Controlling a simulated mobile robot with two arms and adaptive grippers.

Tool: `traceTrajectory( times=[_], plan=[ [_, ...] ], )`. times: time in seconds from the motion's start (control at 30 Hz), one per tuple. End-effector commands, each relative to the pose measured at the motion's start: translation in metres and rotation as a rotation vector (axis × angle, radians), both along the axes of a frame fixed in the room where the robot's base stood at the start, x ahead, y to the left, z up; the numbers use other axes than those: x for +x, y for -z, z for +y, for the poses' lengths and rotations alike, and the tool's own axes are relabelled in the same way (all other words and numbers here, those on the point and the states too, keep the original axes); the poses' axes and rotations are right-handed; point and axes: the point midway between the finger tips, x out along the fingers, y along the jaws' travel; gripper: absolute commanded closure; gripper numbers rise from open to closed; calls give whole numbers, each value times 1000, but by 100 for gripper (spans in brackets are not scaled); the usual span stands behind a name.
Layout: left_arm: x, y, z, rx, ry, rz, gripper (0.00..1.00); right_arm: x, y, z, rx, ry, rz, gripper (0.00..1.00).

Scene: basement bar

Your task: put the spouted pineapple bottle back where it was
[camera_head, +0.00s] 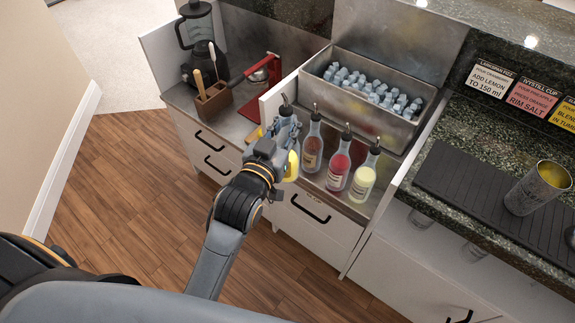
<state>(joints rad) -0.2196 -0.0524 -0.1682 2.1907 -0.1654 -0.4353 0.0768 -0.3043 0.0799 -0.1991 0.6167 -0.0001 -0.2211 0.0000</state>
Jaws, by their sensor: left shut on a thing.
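My left gripper (284,135) is shut on a spouted bottle with yellow contents (292,165), which I take to be the pineapple bottle. Its dark spout shows above the fingers, and the gripper hides much of its body. It is at the left end of a row of spouted bottles on the steel counter ledge. I cannot tell whether its base touches the ledge. Beside it stand a brown-orange bottle (312,150), a red bottle (338,168) and a pale yellow bottle (363,181). My right gripper is not in view.
A steel ice bin (399,127) lies behind the bottles. A white divider (277,96) rises left of the held bottle.

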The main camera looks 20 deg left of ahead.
Motion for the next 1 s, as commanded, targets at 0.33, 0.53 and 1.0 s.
traceTrajectory(
  times=[0.33, 0.53, 1.0],
  plan=[
    [44, 12, -10, 12, 22, -4, 100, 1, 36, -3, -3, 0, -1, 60],
    [66, 20, 0, 14, 21, -2, 100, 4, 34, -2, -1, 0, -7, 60],
    [141, 73, 36, 12, 21, 0, 100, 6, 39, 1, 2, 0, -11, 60]
  ],
)
